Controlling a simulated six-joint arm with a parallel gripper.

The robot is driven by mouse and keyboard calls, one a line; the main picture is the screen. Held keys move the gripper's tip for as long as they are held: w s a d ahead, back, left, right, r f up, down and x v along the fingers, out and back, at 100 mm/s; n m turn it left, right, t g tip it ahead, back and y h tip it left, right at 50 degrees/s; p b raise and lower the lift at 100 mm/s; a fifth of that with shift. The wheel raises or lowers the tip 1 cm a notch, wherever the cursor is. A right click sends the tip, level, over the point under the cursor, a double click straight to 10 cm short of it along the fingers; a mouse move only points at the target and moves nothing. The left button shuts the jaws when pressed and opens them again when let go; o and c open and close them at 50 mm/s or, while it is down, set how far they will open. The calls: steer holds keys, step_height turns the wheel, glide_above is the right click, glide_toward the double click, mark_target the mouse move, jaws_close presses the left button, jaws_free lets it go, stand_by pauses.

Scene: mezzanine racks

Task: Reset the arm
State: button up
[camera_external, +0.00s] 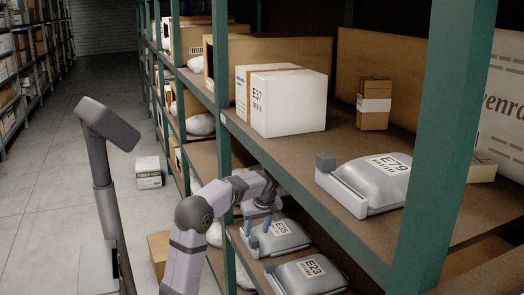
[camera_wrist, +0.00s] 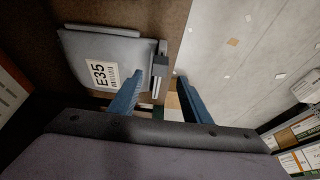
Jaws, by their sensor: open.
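My gripper (camera_external: 257,229) reaches into the lower shelf level of the rack, beside a grey bag labelled E35 (camera_external: 291,241). In the wrist view its two blue fingers stand apart, and no object shows held between them, so my gripper (camera_wrist: 158,84) is open. The E35 bag (camera_wrist: 122,48) lies flat in a grey tray on the brown shelf, and one finger overlaps its lower right edge in that view. I cannot tell whether the finger touches the bag.
A grey bag labelled E23 (camera_external: 338,282) lies nearer on the lower level. The shelf above holds a white E37 box (camera_external: 303,102), a small brown carton (camera_external: 374,110) and an E79 bag (camera_external: 365,190). A green post (camera_external: 446,140) stands at right. The aisle floor (camera_external: 45,205) is open.

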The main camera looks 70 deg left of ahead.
steer(key=shift+d+r, duration=0.25)
steer(key=shift+r, duration=0.25)
steer(key=d+m+p, duration=0.1)
steer(key=d, duration=0.3)
steer(key=d+f+m+h+p, duration=0.1)
steer(key=d+m, duration=0.1)
steer(key=d, duration=0.1)
steer(key=d+f+m, duration=0.1)
steer(key=d, duration=0.3)
steer(key=shift+w+d+f+m+t+p, duration=0.2)
steer(key=shift+w+d+m+t+p, duration=0.1)
steer(key=shift+w+d+p, duration=0.1)
steer(key=s+d+f+m+h, duration=0.1)
steer(key=s+d+f+m, duration=0.15)
steer(key=d, duration=0.25)
steer(key=s+d+f+m+h+p, duration=0.1)
steer(key=s+d+f+m, duration=0.15)
steer(key=d, duration=0.25)
steer(key=s+d+f+m+h, duration=0.1)
steer(key=s+d+f+m, duration=0.15)
steer(key=d, duration=0.25)
steer(key=s+d+f+m+b, duration=0.4)
steer(key=s+f+m, duration=0.15)
steer(key=f, duration=0.45)
step_height(320, 180, up, 47)
steer(key=p, duration=4.6)
steer(key=shift+w+a+r, duration=0.15)
steer(key=shift+w, duration=0.25)
